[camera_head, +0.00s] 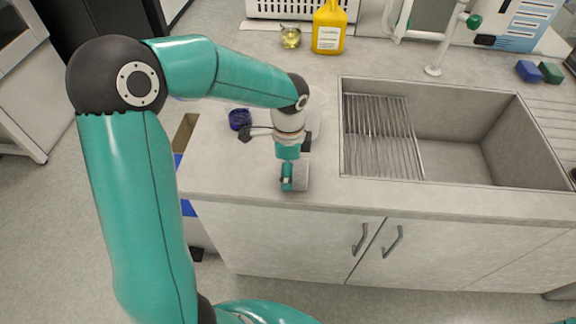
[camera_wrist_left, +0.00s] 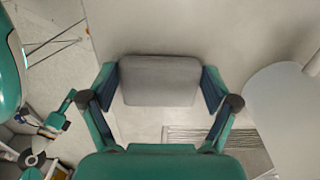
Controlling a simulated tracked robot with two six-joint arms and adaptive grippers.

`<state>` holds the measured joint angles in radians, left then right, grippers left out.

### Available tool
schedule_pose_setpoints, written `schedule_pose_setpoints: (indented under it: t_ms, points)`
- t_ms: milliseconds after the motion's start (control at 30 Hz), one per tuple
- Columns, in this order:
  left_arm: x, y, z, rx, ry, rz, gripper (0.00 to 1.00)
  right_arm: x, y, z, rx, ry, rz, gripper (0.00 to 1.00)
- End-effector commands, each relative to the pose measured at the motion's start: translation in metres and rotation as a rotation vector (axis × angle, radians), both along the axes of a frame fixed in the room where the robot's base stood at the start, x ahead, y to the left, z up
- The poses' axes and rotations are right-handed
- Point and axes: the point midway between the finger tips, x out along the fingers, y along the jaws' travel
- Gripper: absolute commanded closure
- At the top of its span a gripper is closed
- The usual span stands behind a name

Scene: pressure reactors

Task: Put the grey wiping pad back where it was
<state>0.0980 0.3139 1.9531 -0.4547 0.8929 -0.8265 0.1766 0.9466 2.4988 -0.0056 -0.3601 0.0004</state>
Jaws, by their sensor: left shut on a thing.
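The grey wiping pad (camera_wrist_left: 158,80) is a rounded block held between the two fingers of my left gripper (camera_wrist_left: 160,92) in the left wrist view. The fingers press on its two short sides. In the head view, my left gripper (camera_head: 291,177) is over the front part of the counter, left of the sink, with the pad (camera_head: 301,176) showing at its right side. I cannot tell whether the pad touches the counter. My right gripper is not in view.
The sink (camera_head: 460,125) with a metal rack (camera_head: 380,135) lies to the right. A dark blue item (camera_head: 239,118) is left of my wrist. A yellow bottle (camera_head: 329,30) and a small glass flask (camera_head: 290,38) stand behind.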

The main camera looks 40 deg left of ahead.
Motion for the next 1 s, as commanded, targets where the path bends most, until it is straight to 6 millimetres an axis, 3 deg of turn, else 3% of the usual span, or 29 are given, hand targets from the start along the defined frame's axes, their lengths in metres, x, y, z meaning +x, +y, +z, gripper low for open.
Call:
schedule_pose_setpoints:
  t_ms: [133, 167, 200, 667, 867, 1000]
  points:
    - [0.000, 0.000, -0.004, 0.000, 0.000, -0.001, 0.41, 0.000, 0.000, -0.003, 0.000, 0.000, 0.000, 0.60]
    - [0.000, 0.000, -0.002, 0.001, -0.001, -0.001, 0.08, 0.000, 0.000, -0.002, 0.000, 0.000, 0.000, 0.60]
    - [0.000, 0.000, -0.002, 0.001, -0.001, -0.001, 0.01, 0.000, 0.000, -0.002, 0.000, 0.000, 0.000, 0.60]
    - [0.001, -0.001, 0.004, 0.000, -0.002, -0.001, 0.00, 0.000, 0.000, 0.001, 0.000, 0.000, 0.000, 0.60]
    - [0.002, 0.000, 0.031, 0.001, -0.007, -0.001, 0.00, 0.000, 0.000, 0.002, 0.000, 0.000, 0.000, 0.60]
    - [0.002, -0.001, 0.061, 0.001, -0.008, -0.001, 0.00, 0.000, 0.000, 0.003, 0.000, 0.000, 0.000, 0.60]
